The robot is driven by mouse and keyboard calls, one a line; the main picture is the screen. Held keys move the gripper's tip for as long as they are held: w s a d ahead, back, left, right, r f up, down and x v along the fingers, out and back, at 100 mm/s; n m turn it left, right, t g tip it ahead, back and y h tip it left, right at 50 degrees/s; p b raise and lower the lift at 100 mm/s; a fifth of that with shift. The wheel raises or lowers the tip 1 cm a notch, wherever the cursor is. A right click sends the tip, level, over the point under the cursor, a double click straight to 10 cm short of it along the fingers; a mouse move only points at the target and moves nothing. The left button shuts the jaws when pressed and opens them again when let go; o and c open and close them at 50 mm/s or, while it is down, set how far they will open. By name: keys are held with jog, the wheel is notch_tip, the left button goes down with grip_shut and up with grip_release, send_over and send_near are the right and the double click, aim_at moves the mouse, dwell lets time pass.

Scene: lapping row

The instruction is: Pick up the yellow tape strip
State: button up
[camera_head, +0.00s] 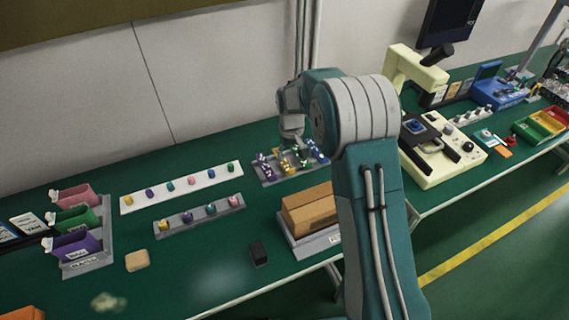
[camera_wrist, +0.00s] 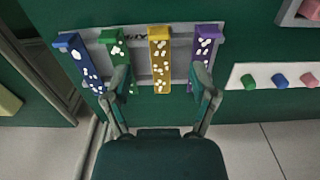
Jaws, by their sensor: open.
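The yellow tape strip (camera_wrist: 159,52), dotted with white pieces, lies across a grey rack between a green strip (camera_wrist: 113,48) and a purple strip (camera_wrist: 203,50). In the head view the yellow strip (camera_head: 284,164) is small and partly hidden by my gripper. My gripper (camera_wrist: 161,82) is open and empty. In the wrist view its two fingers stand on either side of the yellow strip's near end, overlapping the green and purple strips in the picture. I cannot tell whether they touch those strips. In the head view my gripper (camera_head: 291,142) hangs over the rack.
A blue strip (camera_wrist: 78,60) lies on the rack's left side in the wrist view. A white strip holder with colored pegs (camera_head: 182,188) and a grey one (camera_head: 199,216) stand to the left in the head view. A brown block (camera_head: 310,208) lies in front. Cream equipment (camera_head: 437,165) stands right.

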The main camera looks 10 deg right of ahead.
aim_at(291, 170)
jog(key=f, duration=0.7)
jog(key=shift+s+d+f, duration=0.1)
jog(key=shift+s+f, duration=0.05)
jog(key=shift+s, duration=0.05)
jog(key=c, duration=0.9)
